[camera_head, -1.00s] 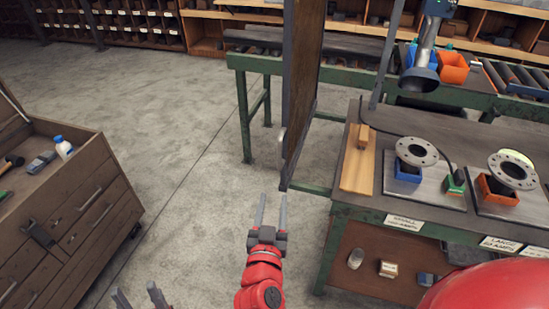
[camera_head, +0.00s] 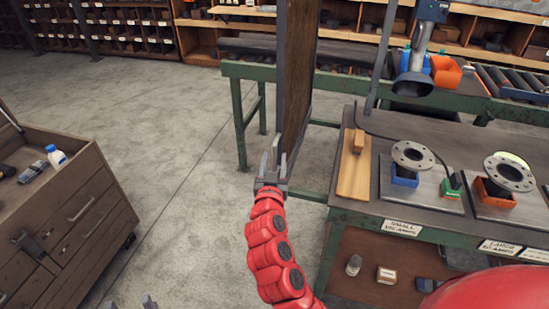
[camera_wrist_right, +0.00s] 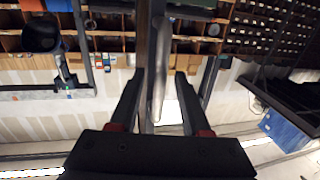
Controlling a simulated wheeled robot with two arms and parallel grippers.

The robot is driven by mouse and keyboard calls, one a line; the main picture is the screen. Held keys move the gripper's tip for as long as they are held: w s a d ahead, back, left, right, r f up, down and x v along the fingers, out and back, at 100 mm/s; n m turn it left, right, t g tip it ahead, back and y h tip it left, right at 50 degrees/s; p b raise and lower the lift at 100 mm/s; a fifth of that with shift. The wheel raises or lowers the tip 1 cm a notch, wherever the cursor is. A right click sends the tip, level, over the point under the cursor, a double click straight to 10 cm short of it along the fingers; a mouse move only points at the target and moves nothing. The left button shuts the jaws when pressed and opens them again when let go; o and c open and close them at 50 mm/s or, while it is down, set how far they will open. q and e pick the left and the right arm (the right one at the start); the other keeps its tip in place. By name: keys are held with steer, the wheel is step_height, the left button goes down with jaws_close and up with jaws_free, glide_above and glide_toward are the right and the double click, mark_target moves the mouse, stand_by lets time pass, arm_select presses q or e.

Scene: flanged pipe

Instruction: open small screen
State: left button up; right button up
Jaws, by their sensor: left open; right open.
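The small screen is a tall brown panel (camera_head: 298,70) seen nearly edge-on at the left end of the bench, above the "small" station. In the right wrist view its edge (camera_wrist_right: 142,40) runs between my fingers, with a pale bar-like handle (camera_wrist_right: 161,65) beside it. My right gripper (camera_head: 273,152) is open at the screen's lower near edge, its fingers either side of the edge and handle. Contact cannot be told. My left gripper (camera_head: 132,304) is open and empty at the bottom edge, only its fingertips showing.
The green bench (camera_head: 330,207) holds flanges (camera_head: 413,155) on coloured blocks and a wooden piece (camera_head: 354,175). A lamp-like tool (camera_head: 414,80) hangs above it. A wooden drawer cabinet (camera_head: 85,205) stands left. The floor between (camera_head: 185,150) is clear.

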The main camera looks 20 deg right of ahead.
jaws_close()
stand_by(1.5)
